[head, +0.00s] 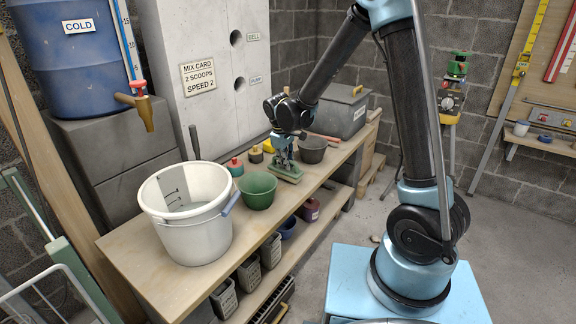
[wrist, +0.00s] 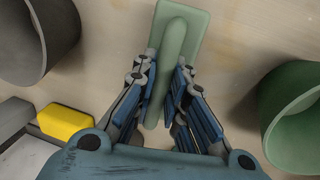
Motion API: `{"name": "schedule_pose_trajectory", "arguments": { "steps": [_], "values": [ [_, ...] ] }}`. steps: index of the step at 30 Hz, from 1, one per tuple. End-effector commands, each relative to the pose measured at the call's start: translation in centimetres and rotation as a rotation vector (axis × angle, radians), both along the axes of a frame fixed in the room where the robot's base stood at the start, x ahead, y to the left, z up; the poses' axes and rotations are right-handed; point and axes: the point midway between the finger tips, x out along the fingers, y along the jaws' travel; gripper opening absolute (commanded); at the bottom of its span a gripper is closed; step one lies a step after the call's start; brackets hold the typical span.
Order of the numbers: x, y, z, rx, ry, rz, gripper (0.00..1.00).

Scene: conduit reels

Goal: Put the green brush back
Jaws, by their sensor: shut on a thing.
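The green brush (head: 288,173) has a flat pale-green block with a raised handle along its top. In the head view it is at the bench top, right of the green bucket, and I cannot tell whether it touches the wood. My gripper (head: 283,160) points down over it. In the wrist view the brush (wrist: 190,22) extends away from me, and my gripper (wrist: 167,80) is shut on its handle, one set of fingers on each side. The underside of the brush is hidden.
The green bucket (head: 257,190) and a dark bucket (head: 313,150) stand close on either side. A yellow object (wrist: 66,122) lies near the gripper. The large white bucket (head: 190,240) fills the bench's near part. A grey lidded box (head: 342,112) stands at the far end.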

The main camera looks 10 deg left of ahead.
Motion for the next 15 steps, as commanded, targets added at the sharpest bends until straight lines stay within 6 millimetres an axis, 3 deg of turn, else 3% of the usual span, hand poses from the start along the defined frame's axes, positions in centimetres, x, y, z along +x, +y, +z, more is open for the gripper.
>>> {"name": "schedule_pose_trajectory", "arguments": {
  "steps": [3,13,14,15],
  "values": [
    [0.01,-0.01,-0.88,0.0,0.0,0.0,0.0],
    [0.01,-0.01,-1.1,0.0,0.0,0.0,0.0],
    [0.01,-0.02,-1.06,0.0,0.0,0.0,0.2],
    [0.0,-0.02,-1.05,0.0,0.0,0.0,0.29]
  ]
}}
